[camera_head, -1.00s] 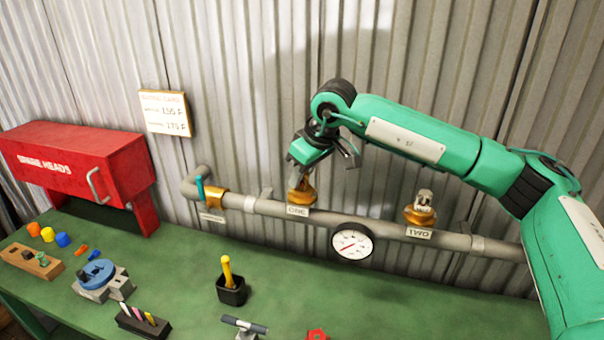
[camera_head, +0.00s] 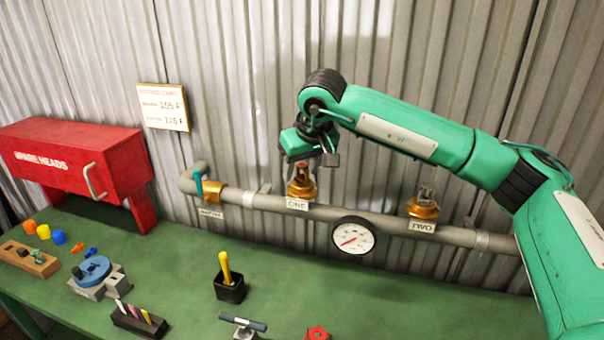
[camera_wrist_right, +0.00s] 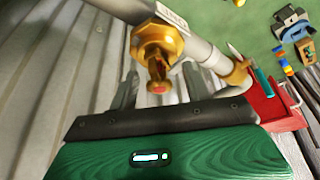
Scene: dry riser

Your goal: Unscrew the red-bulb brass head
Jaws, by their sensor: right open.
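The brass head on outlet ONE (camera_head: 301,188) stands upright on the grey pipe. Its bulb looks red, also in the right wrist view, where the brass head (camera_wrist_right: 158,45) shows with the red bulb at its tip. My right gripper (camera_head: 312,158) is open just above this head. In the right wrist view its two fingers lie either side of the bulb end, with a gap on both sides. A second brass head (camera_head: 423,208) stands on outlet TWO; its bulb colour is too small to tell. My left gripper is not in view.
The grey pipe (camera_head: 380,222) carries a round gauge (camera_head: 353,236) and a teal-handled valve (camera_head: 199,186). A red spare heads box (camera_head: 80,160) stands at the left. A black cup (camera_head: 230,288), a blue round fixture (camera_head: 92,272) and small parts sit on the green bench.

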